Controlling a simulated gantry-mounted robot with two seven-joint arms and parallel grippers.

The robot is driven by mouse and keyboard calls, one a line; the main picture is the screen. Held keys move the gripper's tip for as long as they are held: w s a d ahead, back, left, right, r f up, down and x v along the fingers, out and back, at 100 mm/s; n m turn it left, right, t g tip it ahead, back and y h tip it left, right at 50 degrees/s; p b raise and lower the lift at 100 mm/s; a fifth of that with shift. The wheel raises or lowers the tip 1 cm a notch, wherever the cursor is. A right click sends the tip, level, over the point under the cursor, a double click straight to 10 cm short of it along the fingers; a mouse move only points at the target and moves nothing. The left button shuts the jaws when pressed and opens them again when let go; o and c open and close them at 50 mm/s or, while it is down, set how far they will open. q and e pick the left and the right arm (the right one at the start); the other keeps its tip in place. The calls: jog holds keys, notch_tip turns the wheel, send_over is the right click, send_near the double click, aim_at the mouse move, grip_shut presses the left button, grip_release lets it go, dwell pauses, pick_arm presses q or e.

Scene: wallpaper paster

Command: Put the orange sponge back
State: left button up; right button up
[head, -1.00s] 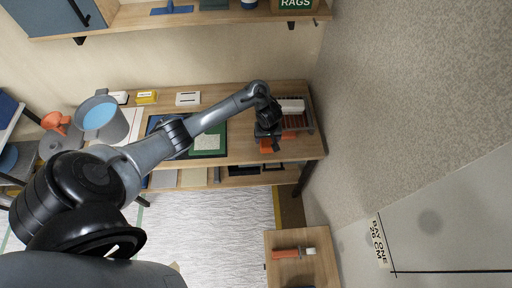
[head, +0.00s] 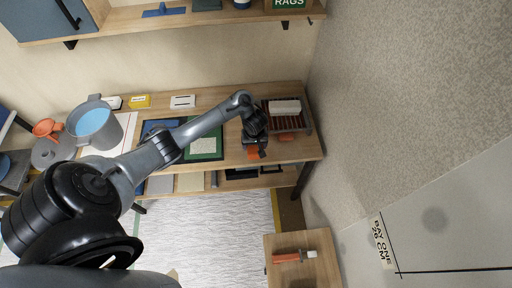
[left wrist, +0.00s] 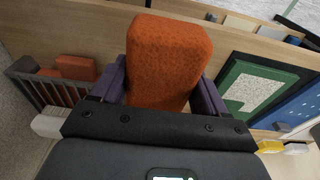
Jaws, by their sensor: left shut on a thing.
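My left gripper (head: 256,148) is shut on an orange sponge (left wrist: 168,60). In the left wrist view the block stands between the two purple fingers. In the head view only a small part of the orange sponge (head: 254,155) shows below the gripper, over the bench's right part. A slatted rack (head: 308,122) is to the right of the gripper, apart from it. A red-orange block (left wrist: 75,67) is at the rack in the left wrist view. My right gripper is not in view.
A white block (head: 285,107) lies on the rack. A green mat with a pale pad (head: 203,146) is left of the gripper. A grey bucket (head: 93,122) stands at the bench's left. A small table (head: 275,243) holds an orange-handled tool (head: 290,256). A shelf runs above.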

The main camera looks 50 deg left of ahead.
pick_arm(q)
jog(key=b, duration=0.3)
send_over(241, 147)
jog(key=f, duration=0.5)
jog(key=shift+d+f, duration=0.1)
jog(key=shift+d, duration=0.2)
jog(key=f, duration=0.2)
jog(key=shift+s+a+f, duration=0.1)
jog(key=shift+a+f, duration=0.1)
jog(key=shift+f, duration=0.6)
jog(key=shift+f, duration=0.2)
jog(key=o, duration=1.1)
